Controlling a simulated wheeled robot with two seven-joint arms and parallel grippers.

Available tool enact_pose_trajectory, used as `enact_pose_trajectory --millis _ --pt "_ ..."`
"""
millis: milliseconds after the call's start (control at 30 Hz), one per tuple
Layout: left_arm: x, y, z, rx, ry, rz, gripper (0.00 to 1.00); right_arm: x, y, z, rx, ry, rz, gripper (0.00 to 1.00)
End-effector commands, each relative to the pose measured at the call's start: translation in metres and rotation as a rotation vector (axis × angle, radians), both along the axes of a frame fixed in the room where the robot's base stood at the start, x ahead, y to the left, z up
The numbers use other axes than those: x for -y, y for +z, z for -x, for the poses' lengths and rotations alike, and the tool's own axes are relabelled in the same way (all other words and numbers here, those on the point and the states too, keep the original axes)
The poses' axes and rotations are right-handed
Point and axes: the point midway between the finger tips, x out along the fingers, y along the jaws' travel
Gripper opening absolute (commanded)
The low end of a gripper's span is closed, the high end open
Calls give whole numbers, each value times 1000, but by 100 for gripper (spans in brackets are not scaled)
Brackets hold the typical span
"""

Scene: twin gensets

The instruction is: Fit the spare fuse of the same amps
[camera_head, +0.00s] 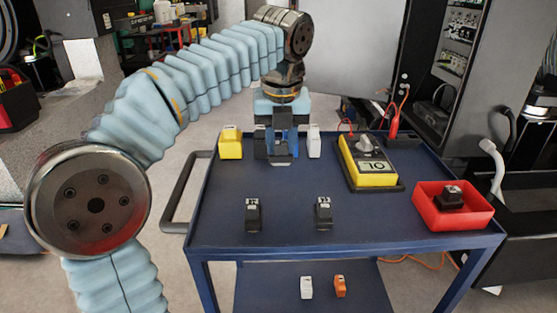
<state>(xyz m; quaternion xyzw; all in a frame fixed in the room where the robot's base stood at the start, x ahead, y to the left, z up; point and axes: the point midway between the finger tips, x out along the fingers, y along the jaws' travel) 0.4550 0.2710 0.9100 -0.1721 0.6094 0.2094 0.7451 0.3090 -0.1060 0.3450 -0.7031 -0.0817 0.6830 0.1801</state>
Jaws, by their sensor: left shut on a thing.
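My left gripper (280,148) points down over the back of the blue cart top and is shut on a small blue and dark block, mostly hidden between the fingers. I cannot read any amp marking on it. A yellow block (230,143) stands to the left of the gripper and a white block (314,143) to the right. Two black blocks with pale labelled tops, a left one (253,214) and a right one (323,213), stand nearer the front. Another black block (450,198) sits in a red tray (425,208). My right gripper is not in view.
A yellow meter (369,174) reading "OL" lies right of the gripper, with a red clamp or probe (393,122) behind. The cart (285,190) has clear room at centre. A white block (306,287) and an orange block (340,286) are on its lower shelf. An open cabinet stands behind right.

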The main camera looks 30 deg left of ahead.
Motion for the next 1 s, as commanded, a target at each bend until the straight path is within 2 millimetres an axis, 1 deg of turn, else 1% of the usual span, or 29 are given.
enact_pose_trajectory --millis 33,167,233,300,400,800,833,967,1000 --pt "-3 -5 -3 -1 1 0 0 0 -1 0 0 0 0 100" --pt "-8 -13 -7 0 1 2 0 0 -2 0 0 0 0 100" --pt "-14 -22 -11 -2 3 1 0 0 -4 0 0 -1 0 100" --pt "-12 -36 -10 -2 -1 1 0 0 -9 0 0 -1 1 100" --pt "-12 -47 -10 0 -1 1 0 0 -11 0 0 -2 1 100" --pt "-12 -52 -10 1 1 1 0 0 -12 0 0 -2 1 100" --pt "-12 -52 -10 1 1 1 34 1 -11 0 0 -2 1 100" --pt "-11 -52 -10 1 1 1 54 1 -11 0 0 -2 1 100" --pt "-11 -52 -10 1 1 1 56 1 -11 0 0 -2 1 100"
